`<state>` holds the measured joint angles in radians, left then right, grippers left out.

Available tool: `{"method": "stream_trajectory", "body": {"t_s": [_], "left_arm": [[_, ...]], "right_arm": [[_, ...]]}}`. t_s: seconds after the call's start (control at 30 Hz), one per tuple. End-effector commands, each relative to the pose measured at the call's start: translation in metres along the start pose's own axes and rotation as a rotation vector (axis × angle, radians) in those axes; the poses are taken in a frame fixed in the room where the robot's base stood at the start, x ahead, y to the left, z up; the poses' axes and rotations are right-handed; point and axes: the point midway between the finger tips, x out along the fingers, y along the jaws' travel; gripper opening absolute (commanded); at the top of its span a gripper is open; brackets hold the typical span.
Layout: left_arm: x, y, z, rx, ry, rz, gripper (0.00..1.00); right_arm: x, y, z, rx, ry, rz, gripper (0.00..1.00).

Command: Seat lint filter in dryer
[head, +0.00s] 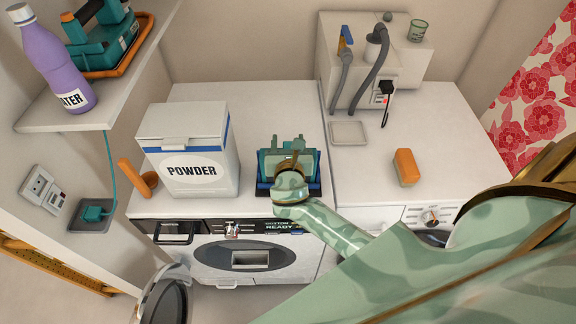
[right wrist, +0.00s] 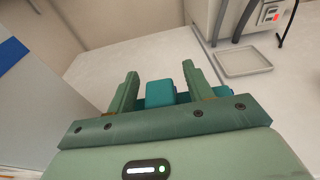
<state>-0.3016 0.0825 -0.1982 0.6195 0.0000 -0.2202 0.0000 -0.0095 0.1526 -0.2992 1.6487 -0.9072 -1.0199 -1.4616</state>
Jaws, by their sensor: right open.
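A teal piece that looks like the lint filter (head: 309,166) stands at the front of the white dryer top, in a dark frame or slot. My right gripper (head: 288,143) is over it and hides much of it. In the right wrist view the gripper (right wrist: 160,78) is open, with the filter's teal block (right wrist: 160,93) between its two green fingers. Visible gaps separate block and fingers. The dryer (head: 206,258) has a lit display reading "READY". How deep the filter sits is hidden. My left gripper is out of view.
A white POWDER box (head: 188,168) stands left of the gripper, with an orange-handled item (head: 137,177) beside it. A shallow tray (head: 348,133), an orange block (head: 406,167) and a hose unit (head: 350,65) are on the right machine. The dryer top behind the filter is clear.

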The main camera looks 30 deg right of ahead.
Motion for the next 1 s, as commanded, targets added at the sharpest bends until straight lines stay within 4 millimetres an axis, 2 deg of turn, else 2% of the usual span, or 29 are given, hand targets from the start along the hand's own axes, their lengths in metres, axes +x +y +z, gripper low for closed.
{"method": "stream_trajectory", "body": {"t_s": [0.17,0.2,0.37,0.4,0.77,1.0], "left_arm": [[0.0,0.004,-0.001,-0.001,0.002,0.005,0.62],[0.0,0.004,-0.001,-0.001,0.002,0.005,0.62],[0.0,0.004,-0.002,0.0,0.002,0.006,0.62],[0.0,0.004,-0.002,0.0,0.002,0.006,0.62],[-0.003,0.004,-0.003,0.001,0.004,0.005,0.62],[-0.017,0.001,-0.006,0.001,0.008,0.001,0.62]], "right_arm": [[0.001,0.0,0.0,0.0,0.001,0.0,0.51],[0.001,0.0,0.0,0.0,0.001,0.0,0.48],[0.0,0.0,0.0,0.0,0.001,0.0,0.04],[0.0,0.0,0.0,0.0,0.001,0.0,0.0],[-0.001,0.0,0.006,0.003,0.0,0.0,0.0],[-0.011,-0.001,0.038,0.003,-0.002,0.0,0.0]]}}
